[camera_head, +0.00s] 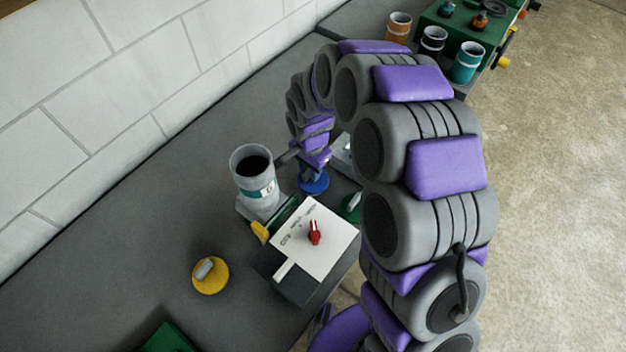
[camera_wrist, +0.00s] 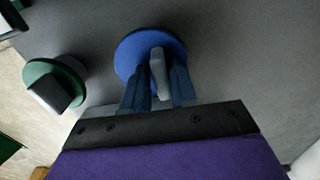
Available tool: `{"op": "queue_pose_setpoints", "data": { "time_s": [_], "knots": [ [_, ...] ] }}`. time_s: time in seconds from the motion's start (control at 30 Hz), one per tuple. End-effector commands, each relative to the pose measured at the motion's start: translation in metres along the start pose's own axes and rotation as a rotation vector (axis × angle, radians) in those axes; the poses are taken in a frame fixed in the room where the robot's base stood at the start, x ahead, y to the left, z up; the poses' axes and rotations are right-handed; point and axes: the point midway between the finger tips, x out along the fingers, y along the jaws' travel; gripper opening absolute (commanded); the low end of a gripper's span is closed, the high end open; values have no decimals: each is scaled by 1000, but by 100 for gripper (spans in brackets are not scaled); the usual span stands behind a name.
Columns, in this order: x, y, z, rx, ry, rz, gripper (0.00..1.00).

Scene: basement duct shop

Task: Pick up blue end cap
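The blue end cap (camera_head: 316,187) is a flat round disc lying on the grey bench, at the end of my arm. It also shows in the wrist view (camera_wrist: 128,52), with a grey upright handle (camera_wrist: 157,66) on top. My gripper (camera_wrist: 159,72) is right over the cap, pointing down at it. Its two blue fingers stand apart on either side of the handle, with a small gap seen at the left finger. In the head view my gripper (camera_head: 312,174) hides part of the cap.
A green end cap (camera_wrist: 68,72) lies left in the wrist view. A yellow end cap (camera_head: 211,279), a grey cup (camera_head: 249,190) and a white-topped box with a red knob (camera_head: 300,247) are near. Several cups and a green case (camera_head: 447,30) stand at the back. A block wall borders the bench.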

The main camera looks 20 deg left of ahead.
Motion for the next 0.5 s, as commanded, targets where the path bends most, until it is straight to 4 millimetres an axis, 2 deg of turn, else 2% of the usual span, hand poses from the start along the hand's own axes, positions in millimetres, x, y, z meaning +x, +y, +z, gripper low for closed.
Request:
{"op": "queue_pose_setpoints", "data": {
  "time_s": [0.03,0.23,0.5],
  "knots": [
    [1,0,0,0,-1,1,19],
    [0,1,0,0,0,2,0],
    [0,1,0,0,0,2,0]
  ]
}}
